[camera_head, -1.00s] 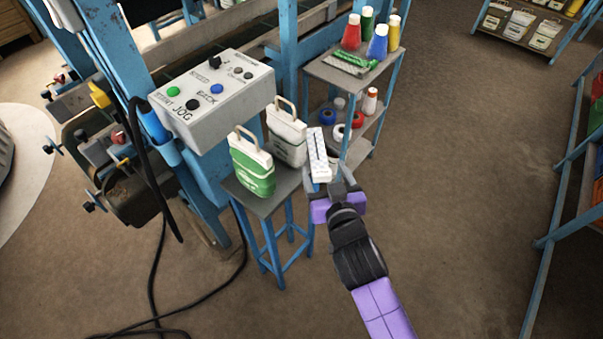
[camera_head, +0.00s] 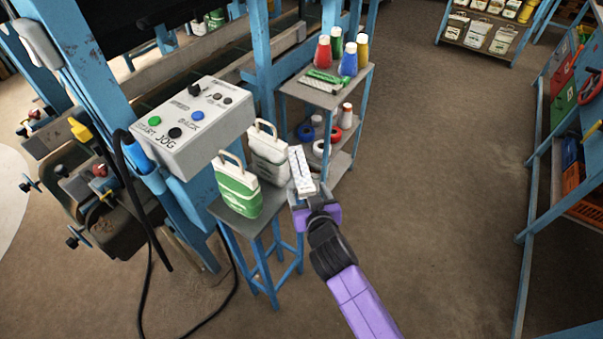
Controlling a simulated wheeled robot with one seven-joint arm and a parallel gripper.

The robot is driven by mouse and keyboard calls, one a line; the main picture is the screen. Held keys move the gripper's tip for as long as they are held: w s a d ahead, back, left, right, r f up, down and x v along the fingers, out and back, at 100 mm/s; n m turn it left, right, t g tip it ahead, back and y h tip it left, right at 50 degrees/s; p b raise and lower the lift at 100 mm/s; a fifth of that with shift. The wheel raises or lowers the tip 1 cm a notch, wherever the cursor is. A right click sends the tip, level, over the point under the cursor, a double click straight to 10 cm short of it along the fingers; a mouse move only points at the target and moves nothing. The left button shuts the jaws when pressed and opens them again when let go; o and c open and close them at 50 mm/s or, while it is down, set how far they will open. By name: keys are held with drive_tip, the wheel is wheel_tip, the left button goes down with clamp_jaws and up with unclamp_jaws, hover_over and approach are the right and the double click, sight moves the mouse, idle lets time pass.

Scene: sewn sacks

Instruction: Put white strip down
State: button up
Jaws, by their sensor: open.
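The white strip (camera_head: 300,169) is long and flat with small dark marks. It stands out from the tips of my gripper (camera_head: 307,197), leaning slightly left at its far end. My gripper, dark-jawed with a purple body, is open, with its jaws at the strip's near end. I cannot tell whether the jaws touch the strip or whether it rests on anything. The strip appears at the right edge of a small blue-legged stool (camera_head: 243,222) with a dark top. A green-and-white sack (camera_head: 238,190) and a white sack (camera_head: 268,158) stand upright on the stool, left of the strip.
A grey control box (camera_head: 190,125) with buttons sits behind the stool. A blue-framed shelf (camera_head: 336,92) behind the strip holds several coloured cone-shaped bottles and some rolls. A blue rack (camera_head: 540,190) stands at the right. The floor (camera_head: 440,200) between is clear.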

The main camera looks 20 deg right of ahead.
drive_tip(key=shift+x, duration=0.75)
drive_tip(key=shift+c, duration=0.2)
clamp_jaws()
drive_tip(key=shift+r, duration=0.1)
